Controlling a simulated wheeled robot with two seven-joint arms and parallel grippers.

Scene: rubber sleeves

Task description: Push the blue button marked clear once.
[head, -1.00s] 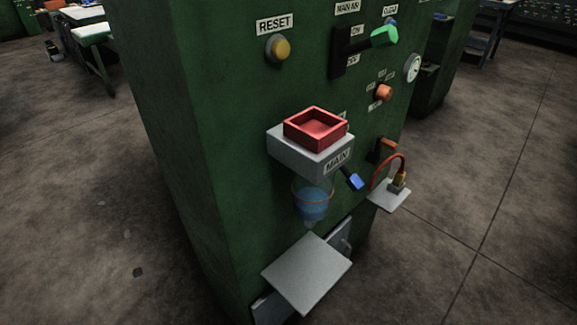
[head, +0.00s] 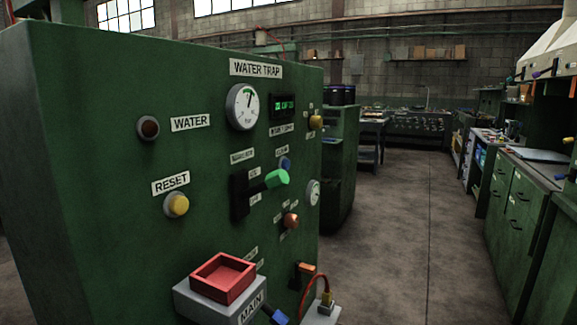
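The blue button (head: 285,163) sits on the green panel, under a small label that is hard to read at this angle. It is partly hidden behind the green-tipped lever (head: 277,179), which sticks out just below and left of it. Whether the button is pressed in cannot be told. Neither of my grippers shows in the head view.
The green cabinet (head: 80,150) also carries a yellow reset button (head: 177,204), a dark water lamp (head: 148,128), a gauge (head: 242,107) and an orange knob (head: 291,220). Open floor (head: 400,220) lies to the right.

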